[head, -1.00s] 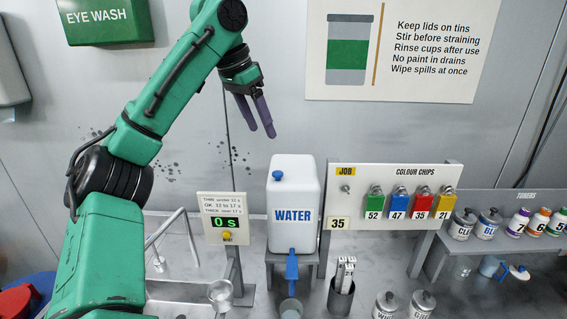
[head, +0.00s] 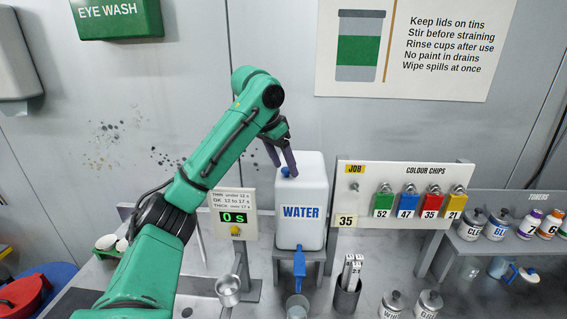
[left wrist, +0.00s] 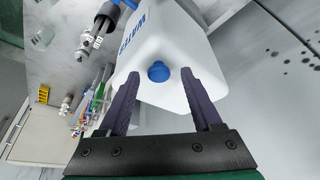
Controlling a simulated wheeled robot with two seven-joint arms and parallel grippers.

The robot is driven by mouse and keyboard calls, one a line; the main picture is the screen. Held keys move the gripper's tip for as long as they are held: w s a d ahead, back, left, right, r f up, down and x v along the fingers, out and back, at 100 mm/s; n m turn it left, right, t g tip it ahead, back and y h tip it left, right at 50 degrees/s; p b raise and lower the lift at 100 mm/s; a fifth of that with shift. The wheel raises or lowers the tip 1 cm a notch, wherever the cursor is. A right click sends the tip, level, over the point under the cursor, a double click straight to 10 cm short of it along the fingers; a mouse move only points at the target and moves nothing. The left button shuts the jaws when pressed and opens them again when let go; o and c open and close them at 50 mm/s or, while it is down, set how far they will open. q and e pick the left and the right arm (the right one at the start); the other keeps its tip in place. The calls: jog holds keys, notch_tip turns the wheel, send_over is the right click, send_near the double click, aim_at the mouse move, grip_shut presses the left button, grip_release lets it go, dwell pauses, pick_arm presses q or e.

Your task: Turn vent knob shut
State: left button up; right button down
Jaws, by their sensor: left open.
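The vent knob is a small blue cap on top of the white water container (head: 301,215). In the left wrist view the blue knob (left wrist: 159,71) stands between the two purple fingers, beyond their tips. My left gripper (head: 283,170) is open above the container's top left, its fingers pointing down. In the left wrist view the fingers (left wrist: 163,80) are spread on both sides of the knob, apart from it. In the head view the fingers partly cover the knob (head: 286,172). My right gripper is not in view.
A blue tap (head: 299,263) is at the container's front, above a cup (head: 297,306). The timer (head: 234,217) reads 0 s at left. The colour chip board (head: 402,205) stands at right, with several coloured tags. A pot of sticks (head: 345,297) stands in front.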

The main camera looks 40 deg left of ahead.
pick_arm(q)
jog(key=shift+w, duration=0.1)
grip_shut()
